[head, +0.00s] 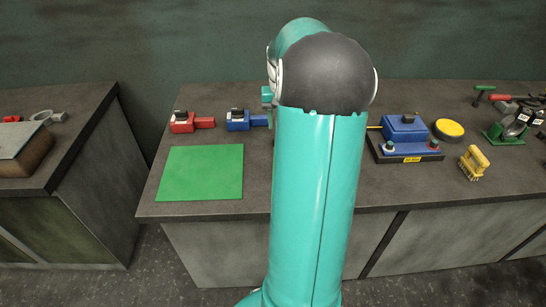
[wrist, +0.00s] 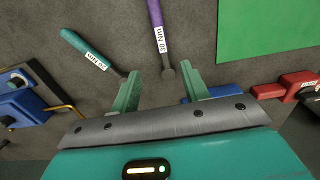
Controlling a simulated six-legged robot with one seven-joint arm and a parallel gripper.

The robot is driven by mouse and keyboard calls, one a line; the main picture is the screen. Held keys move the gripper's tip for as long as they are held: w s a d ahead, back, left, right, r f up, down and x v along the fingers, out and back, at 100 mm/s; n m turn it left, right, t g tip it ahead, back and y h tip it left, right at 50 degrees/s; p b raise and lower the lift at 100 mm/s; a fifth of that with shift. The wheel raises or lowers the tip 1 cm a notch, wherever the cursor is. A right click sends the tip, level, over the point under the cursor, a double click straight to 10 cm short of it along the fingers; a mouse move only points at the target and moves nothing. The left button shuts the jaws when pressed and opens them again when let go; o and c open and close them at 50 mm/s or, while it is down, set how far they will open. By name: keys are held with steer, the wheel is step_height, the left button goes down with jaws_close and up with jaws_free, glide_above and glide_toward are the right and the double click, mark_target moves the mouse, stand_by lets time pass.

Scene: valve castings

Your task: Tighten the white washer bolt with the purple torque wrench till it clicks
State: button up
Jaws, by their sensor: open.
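The purple torque wrench (wrist: 155,22) lies on the bench in the wrist view, with a white 30 Nm label and a dark metal head end. My gripper (wrist: 162,80) is open, its two green fingers on either side of that head end, which is not clasped. A blue valve casting (head: 405,128) sits on a dark base with a yellow label. A small white round part (head: 389,147), probably the white washer bolt, is at its front left; a reddish and teal one is at its front right.
A teal wrench (wrist: 86,47) marked 20 Nm lies beside the purple one.

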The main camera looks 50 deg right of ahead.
steer(key=f, duration=0.6)
steer(key=shift+s+d+f, duration=0.1)
steer(key=shift+s+f, duration=0.1)
steer(key=shift+f, duration=0.2)
steer(key=shift+w+a+f, duration=0.1)
steer(key=shift+a+f, duration=0.1)
steer(key=shift+f, duration=1.15)
steer(key=shift+w+a+f, duration=0.1)
steer(key=shift+a+f, duration=0.05)
steer(key=shift+f, duration=1.2)
jaws_close()
